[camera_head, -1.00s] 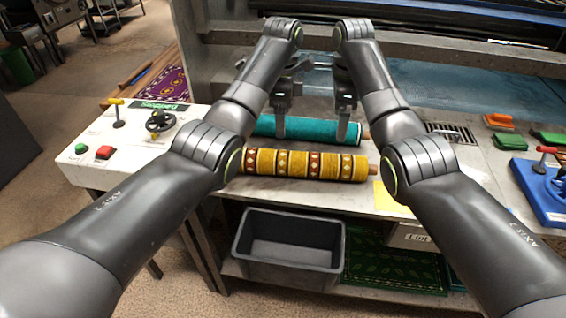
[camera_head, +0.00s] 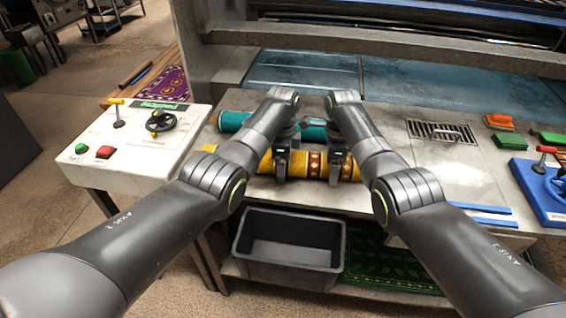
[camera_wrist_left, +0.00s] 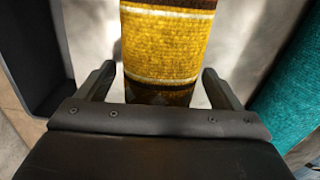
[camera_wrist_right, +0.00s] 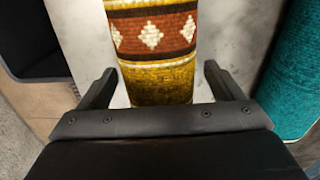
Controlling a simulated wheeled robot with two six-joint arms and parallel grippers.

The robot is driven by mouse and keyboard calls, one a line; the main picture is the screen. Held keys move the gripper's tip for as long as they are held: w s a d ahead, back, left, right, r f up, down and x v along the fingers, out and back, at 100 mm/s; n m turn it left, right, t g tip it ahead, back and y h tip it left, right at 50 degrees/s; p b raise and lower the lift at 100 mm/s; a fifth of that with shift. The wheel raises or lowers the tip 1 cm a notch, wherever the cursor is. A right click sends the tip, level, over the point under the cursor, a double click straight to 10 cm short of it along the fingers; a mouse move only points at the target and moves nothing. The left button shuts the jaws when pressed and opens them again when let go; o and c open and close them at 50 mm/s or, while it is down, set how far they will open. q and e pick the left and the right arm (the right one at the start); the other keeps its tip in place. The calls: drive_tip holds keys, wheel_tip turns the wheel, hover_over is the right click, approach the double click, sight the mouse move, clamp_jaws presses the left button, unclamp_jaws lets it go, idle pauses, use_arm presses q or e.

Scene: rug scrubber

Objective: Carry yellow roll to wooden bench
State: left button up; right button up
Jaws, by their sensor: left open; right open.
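The yellow roll (camera_head: 313,164), patterned with red-brown bands and white diamonds, lies on the grey metal counter, partly hidden by my arms. My left gripper (camera_head: 281,176) and right gripper (camera_head: 336,177) are both over it, side by side. In the left wrist view the yellow roll (camera_wrist_left: 165,48) runs between the open fingers, with gaps at its sides. In the right wrist view the roll (camera_wrist_right: 155,50) also sits between open fingers. A low wooden surface (camera_head: 150,91) with a purple rug is at the far left; I cannot tell whether it is the wooden bench.
A teal roll (camera_head: 232,122) lies just behind the yellow one. A control panel (camera_head: 128,155) with buttons and a wheel is at left. A dark bin (camera_head: 290,274) stands below the counter. Brushes (camera_head: 499,121) and a blue device (camera_head: 540,192) occupy the right side.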

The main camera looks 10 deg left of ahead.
use_arm(q)
drive_tip(key=c, duration=1.7)
use_arm(e)
drive_tip(key=c, duration=1.7)
drive_tip(key=shift+r, duration=0.1)
